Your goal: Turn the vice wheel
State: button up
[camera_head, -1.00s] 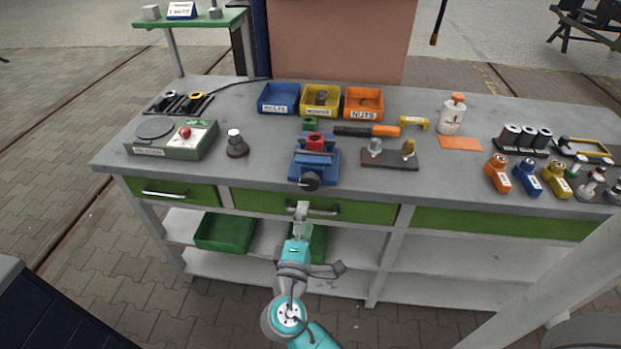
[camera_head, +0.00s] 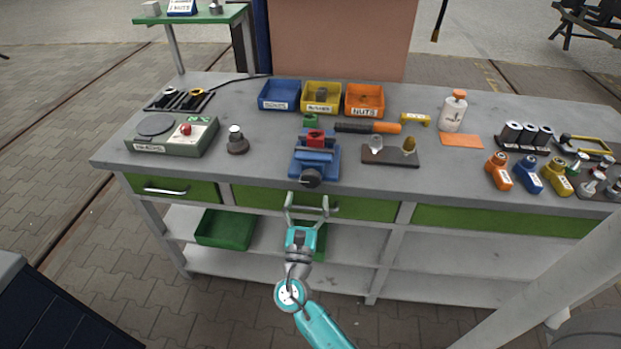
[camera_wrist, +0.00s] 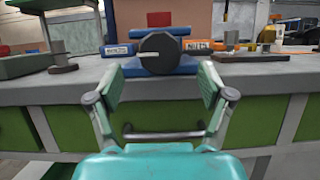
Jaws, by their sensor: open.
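The blue vice (camera_head: 316,158) stands at the front edge of the grey workbench, with a red part (camera_head: 315,136) at its top. Its dark round wheel (camera_head: 311,177) faces me over the bench's front edge. In the wrist view the wheel (camera_wrist: 160,53) sits in the upper middle, with a light handle sticking out to its left. My gripper (camera_head: 307,198) is open and empty, just in front of and below the wheel. In the wrist view the fingers of my gripper (camera_wrist: 160,85) stand wide to either side below the wheel, apart from it.
A green drawer with a metal handle (camera_wrist: 163,136) lies just below and ahead of my gripper. Blue, yellow and orange bins (camera_head: 364,101) stand behind the vice. A dark plate with two pieces (camera_head: 391,156) lies right of it, a small knobbed piece (camera_head: 237,142) left.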

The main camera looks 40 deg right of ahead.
aim_at(310, 183)
jog(key=shift+x, duration=3.15)
jog(key=shift+r, duration=0.1)
jog(key=c, duration=1.2)
